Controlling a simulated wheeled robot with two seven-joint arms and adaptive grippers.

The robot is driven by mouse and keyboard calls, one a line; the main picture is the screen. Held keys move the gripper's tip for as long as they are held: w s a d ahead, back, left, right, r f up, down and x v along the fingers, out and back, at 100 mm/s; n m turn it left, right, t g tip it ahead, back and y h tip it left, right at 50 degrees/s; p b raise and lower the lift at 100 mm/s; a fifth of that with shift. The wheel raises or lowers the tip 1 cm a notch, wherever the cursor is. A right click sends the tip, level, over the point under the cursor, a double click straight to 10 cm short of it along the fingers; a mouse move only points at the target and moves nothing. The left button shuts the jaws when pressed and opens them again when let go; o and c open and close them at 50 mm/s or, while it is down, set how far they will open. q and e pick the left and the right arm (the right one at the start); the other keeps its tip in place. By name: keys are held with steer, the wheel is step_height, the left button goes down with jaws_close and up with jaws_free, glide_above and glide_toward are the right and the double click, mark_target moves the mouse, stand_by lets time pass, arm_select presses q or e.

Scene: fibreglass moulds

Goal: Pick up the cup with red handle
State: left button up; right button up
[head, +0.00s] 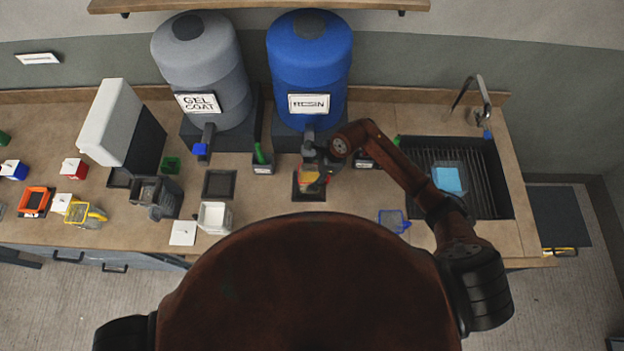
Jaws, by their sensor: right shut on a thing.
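The cup with red handle (309,178) is at the dark square pad (309,194) below the tap of the blue resin drum (310,65). Yellowish and red parts of it show. My right gripper (317,168) comes in from the right and is shut on it, hiding much of the cup and its handle. I cannot tell whether the cup touches the pad. My left gripper is out of view.
A grey gel coat drum (207,85) stands left of the blue one. A yellow-handled cup (83,214) is at the left, a blue-handled cup (391,219) near the sink (500,200). A white container (214,217) stands near the front edge.

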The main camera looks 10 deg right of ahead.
steer(key=c, duration=0.6)
steer(key=shift+c, duration=1)
steer(key=shift+r, duration=0.1)
